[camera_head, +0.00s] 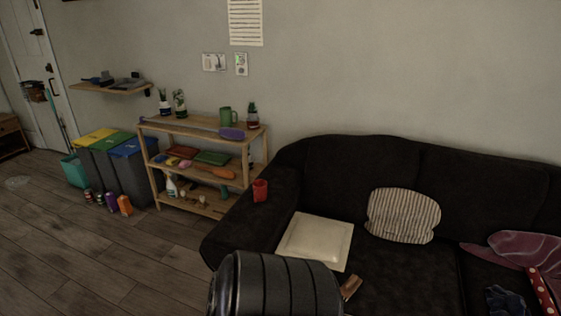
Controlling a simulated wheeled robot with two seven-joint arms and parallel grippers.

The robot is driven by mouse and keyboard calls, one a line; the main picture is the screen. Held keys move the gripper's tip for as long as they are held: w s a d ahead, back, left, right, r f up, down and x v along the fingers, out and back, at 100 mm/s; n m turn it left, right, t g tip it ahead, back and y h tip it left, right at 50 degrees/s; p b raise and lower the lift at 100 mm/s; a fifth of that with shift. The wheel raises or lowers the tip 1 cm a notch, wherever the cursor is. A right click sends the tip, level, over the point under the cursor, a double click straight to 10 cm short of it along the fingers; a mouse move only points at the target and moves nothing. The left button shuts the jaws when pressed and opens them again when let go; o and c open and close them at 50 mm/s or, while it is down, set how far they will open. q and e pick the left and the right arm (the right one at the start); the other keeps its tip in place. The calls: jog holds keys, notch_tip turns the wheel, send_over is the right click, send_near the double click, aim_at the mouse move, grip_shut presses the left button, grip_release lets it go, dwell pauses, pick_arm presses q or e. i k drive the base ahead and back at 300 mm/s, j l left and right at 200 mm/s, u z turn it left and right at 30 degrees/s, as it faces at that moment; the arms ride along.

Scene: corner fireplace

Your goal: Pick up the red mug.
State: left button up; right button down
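The red mug (260,190) stands upright on the left armrest of the dark sofa (288,186), near the middle of the head view. Its handle cannot be made out clearly at this size. Nothing touches it apart from the armrest. Neither of my grippers shows in the head view.
Bins (128,170) are farther left. A dark ribbed object (275,287) fills the bottom centre.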

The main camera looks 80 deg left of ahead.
aim_at(261, 191)
jog(key=u, duration=2.9)
jog(key=i+l+z, duration=0.2)
jog(key=i, duration=0.2)
jog(key=j, duration=0.1)
